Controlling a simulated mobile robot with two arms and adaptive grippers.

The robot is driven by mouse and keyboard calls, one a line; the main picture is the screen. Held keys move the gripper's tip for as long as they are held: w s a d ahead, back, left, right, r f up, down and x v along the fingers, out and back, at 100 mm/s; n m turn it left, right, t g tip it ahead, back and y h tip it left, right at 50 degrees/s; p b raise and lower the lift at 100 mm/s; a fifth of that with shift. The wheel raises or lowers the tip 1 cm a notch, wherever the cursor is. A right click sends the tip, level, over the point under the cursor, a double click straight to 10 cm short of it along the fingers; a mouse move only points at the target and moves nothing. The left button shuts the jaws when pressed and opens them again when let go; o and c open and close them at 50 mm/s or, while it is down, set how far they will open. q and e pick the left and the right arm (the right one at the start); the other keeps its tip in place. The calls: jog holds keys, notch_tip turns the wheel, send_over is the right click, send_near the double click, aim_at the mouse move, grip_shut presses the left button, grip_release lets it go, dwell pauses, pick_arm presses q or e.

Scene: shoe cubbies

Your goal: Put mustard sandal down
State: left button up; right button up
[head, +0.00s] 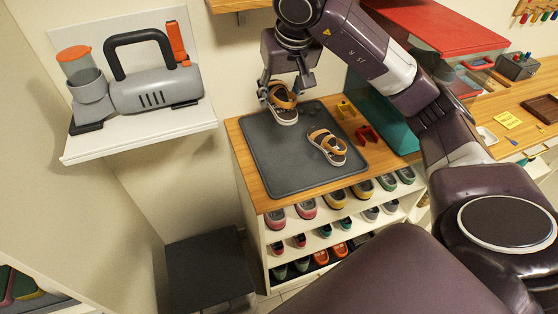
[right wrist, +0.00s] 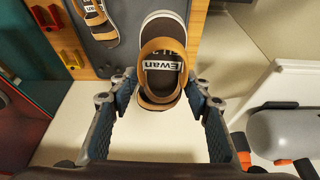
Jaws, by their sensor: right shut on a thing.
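The right wrist view shows the sandal (right wrist: 163,72) between the fingers of the right gripper (right wrist: 160,98). I cannot tell whether its sole touches the mat. The other mustard sandal (head: 328,147) lies on the mat to the right; part of it shows in the right wrist view (right wrist: 97,18). My left gripper is not in view.
Below the mat's wooden top (head: 240,160) are cubbies with several pairs of shoes (head: 305,210). Red (head: 366,134) and yellow (head: 345,108) pieces sit right of the mat. A grey appliance (head: 155,88) stands on a white shelf at left. The mat's near left part is clear.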

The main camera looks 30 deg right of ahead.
aim_at(278, 160)
jog(key=shift+f, duration=0.1)
notch_tip(278, 160, down, 19)
jog(key=p, duration=0.2)
jog(key=shift+f+p, duration=0.2)
jog(key=shift+p, duration=0.1)
jog(key=shift+f, duration=0.2)
jog(key=o, duration=1.2)
